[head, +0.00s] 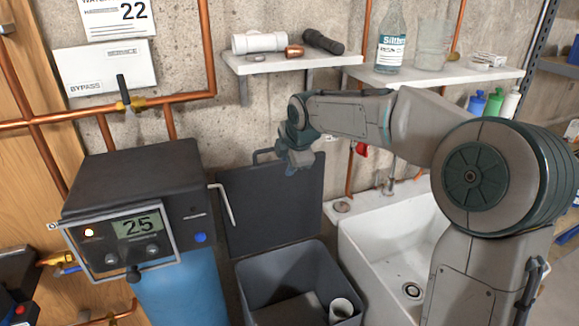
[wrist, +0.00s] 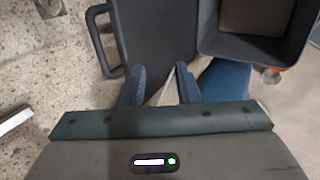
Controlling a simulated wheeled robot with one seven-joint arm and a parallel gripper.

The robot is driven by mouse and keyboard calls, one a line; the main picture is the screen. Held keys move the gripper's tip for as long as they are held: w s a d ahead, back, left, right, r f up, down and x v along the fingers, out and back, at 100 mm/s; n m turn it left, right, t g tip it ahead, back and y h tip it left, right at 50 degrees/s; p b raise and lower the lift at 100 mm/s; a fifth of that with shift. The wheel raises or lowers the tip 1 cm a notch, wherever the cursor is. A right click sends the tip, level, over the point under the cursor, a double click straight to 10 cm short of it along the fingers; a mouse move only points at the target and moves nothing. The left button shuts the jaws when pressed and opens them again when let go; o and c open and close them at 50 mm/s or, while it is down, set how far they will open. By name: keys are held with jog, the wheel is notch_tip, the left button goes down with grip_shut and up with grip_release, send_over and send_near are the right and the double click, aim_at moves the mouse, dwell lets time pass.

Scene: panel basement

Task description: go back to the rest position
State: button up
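My gripper (head: 290,170) hangs in front of the upper part of the dark upright lid (head: 272,205) of the grey bin, pointing down. In the wrist view its two blue fingers (wrist: 160,84) stand apart with a gap between them. Nothing is visibly held in the gap. My arm reaches across from the right, below the wall shelves and above the sink. In the wrist view the lid (wrist: 158,35) and the bin (wrist: 290,50) lie beyond the fingers.
The open bin (head: 255,272) stands below, with a pipe piece (head: 341,308) inside. The softener unit (head: 135,195), showing 25, is at left. The white sink (head: 355,250) is at right. Copper pipes run along the wall.

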jog(key=shift+s+d, duration=0.15)
jog(key=shift+s, duration=0.1)
jog(key=s+d+f+m+h, duration=0.1)
jog(key=s+d+m, duration=0.4)
jog(key=s, duration=0.6)
jog(key=s+d+f+m+g, duration=0.1)
jog(key=s+d+m, duration=0.4)
jog(key=s+m, duration=0.5)
jog(key=s+d+f+m+g+h, duration=0.1)
jog(key=s+d+f+m, duration=0.2)
jog(key=s+d+m, duration=0.3)
jog(key=s+m, duration=0.1)
jog(key=s, duration=0.4)
jog(key=shift+s+f+m+h, duration=0.15)
jog(key=shift+s+m+h, duration=0.15)
jog(key=shift+s, duration=0.05)
